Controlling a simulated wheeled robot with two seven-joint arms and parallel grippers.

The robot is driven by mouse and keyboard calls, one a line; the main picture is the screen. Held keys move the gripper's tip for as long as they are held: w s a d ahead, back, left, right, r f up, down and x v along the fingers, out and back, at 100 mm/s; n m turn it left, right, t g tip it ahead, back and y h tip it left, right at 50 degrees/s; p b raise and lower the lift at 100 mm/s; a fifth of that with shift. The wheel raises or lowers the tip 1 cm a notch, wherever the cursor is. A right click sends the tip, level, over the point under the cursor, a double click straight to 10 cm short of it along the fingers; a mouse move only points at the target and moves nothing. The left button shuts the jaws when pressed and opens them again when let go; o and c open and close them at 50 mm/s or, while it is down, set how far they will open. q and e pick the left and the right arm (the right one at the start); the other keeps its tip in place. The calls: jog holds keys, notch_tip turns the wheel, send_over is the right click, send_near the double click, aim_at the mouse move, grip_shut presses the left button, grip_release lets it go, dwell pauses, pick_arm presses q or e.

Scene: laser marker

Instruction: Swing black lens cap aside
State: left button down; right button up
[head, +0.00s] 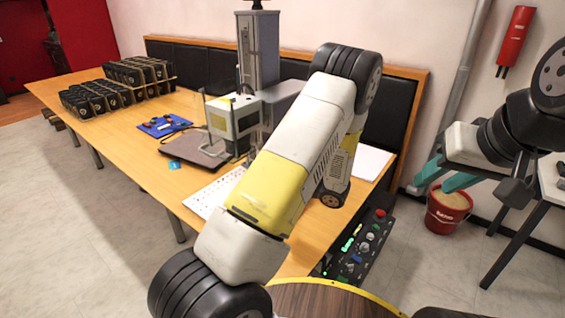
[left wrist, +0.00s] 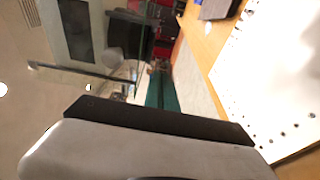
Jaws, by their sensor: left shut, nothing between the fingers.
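The laser marker stands on the wooden table, with a grey column (head: 259,48) and a white and yellow head (head: 222,120) over a grey plate (head: 192,147). I cannot make out the black lens cap in either view. In the head view my left arm crosses the middle and hides its own gripper. The teal fingers of my left gripper (left wrist: 164,90) show in the left wrist view, together and holding nothing, near the edge of a white perforated board. My right gripper (head: 446,178) has its teal fingers apart and empty, off the table's right side.
The white perforated board (head: 210,194) lies on the table in front of the marker. Racks of black items (head: 125,82) and a blue tray (head: 163,125) are to the left. A control panel (head: 362,243) sits at the right edge. A red bucket (head: 447,210) stands on the floor.

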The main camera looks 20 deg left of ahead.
pick_arm(q)
jog(key=w+a, duration=0.4)
jog(key=a, duration=0.1)
dwell(0.3)
jog(key=shift+w+a, duration=0.3)
jog(key=shift+a, duration=0.25)
jog(key=shift+s, duration=0.1)
